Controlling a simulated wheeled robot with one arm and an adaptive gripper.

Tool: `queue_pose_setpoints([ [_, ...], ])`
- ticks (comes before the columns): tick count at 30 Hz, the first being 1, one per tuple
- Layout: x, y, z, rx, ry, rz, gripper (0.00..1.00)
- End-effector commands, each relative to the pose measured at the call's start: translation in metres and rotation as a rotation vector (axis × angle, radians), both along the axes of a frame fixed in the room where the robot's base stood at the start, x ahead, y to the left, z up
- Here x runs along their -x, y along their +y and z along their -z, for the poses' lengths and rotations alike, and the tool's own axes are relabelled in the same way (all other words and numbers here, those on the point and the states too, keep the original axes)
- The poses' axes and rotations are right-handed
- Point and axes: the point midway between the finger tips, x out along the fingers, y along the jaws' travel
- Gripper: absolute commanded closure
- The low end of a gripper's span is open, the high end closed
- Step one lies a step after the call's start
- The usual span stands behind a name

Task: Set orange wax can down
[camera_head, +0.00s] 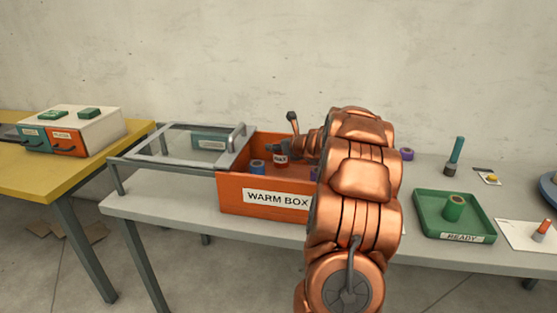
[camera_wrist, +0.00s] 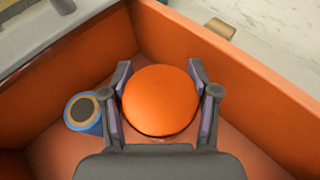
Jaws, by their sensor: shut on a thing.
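The orange wax can (camera_head: 281,160) is inside the orange warm box (camera_head: 232,191), with a pale label on its side. In the wrist view, its round orange top (camera_wrist: 160,100) fills the space between the fingers. My gripper (camera_head: 280,149) is shut on the can, one finger on each side; the fingers also show in the wrist view (camera_wrist: 160,98). The can looks upright. Its base is hidden, so I cannot tell whether it touches the box floor (camera_wrist: 60,150). A blue can (camera_wrist: 85,112) stands left of it, apart; it also shows in the head view (camera_head: 257,167).
The box's glass cover (camera_head: 185,143) is slid left, leaving the box open. Orange walls (camera_wrist: 260,95) rise close to the can. My arm hides the box's right part. A green READY tray (camera_head: 420,212) holding a green spool (camera_head: 454,207) stands right on the grey table.

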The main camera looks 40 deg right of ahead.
Motion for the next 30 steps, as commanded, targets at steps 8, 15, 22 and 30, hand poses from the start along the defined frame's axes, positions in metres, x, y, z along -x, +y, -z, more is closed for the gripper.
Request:
queue_pose_setpoints([
  [8, -0.001, 0.001, 0.032, 0.001, -0.001, -0.001, 0.82],
  [15, -0.001, 0.001, 0.035, 0.001, -0.003, -0.001, 0.82],
  [22, -0.002, 0.002, 0.039, 0.001, -0.002, -0.004, 0.82],
  [30, -0.001, 0.002, 0.039, 0.001, -0.001, -0.003, 0.16],
])
